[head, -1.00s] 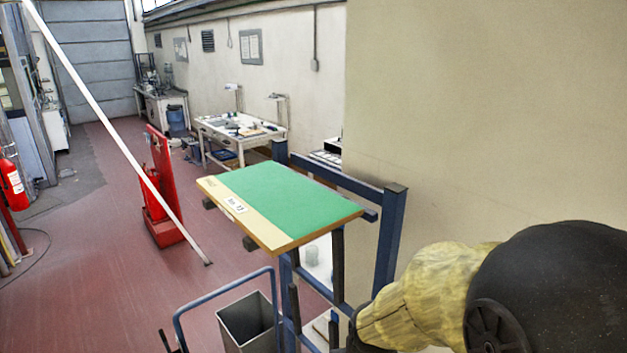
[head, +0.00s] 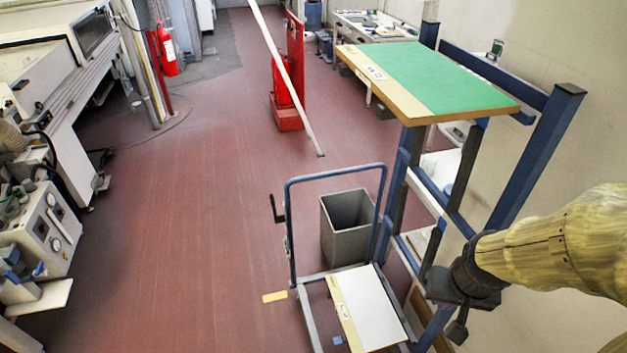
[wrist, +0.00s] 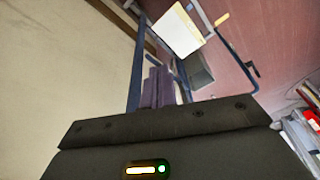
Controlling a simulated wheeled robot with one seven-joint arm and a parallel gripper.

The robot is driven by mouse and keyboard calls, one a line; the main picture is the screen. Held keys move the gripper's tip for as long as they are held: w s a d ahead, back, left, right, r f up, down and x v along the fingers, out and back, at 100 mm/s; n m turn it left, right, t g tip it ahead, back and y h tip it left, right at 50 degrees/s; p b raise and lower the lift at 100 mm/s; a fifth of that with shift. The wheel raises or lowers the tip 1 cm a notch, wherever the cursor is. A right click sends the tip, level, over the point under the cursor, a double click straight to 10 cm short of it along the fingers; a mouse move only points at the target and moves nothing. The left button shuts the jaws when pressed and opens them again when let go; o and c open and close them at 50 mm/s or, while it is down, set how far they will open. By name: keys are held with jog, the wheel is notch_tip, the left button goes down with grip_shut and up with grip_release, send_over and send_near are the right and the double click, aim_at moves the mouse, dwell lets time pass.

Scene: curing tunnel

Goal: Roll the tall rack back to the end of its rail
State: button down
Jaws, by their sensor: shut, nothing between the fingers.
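The tall rack is a blue metal frame (head: 536,155) standing along the wall at the right. A green-topped board (head: 440,75) with a labelled tan edge lies across its upper arms, and a white panel (head: 367,308) sits low at its foot. My gripper (head: 458,330) is in front of the rack's lower right part; whether it touches the frame I cannot tell. In the wrist view the shut fingers (wrist: 158,88) hold nothing, beside a blue post (wrist: 136,75). I cannot make out the rail or the rack's wheels.
A grey bin (head: 347,228) stands behind a blue handle loop (head: 289,235) at the rack's left. A red stand (head: 289,75) and a leaning white pole (head: 283,68) are farther back. Machines (head: 45,225) line the left. The red floor between is clear.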

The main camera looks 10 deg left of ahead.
jog(key=s+b+x, duration=0.2)
jog(key=b+x, duration=0.6)
jog(key=x, duration=0.2)
jog(key=shift+f, duration=0.25)
jog(key=shift+s, duration=0.1)
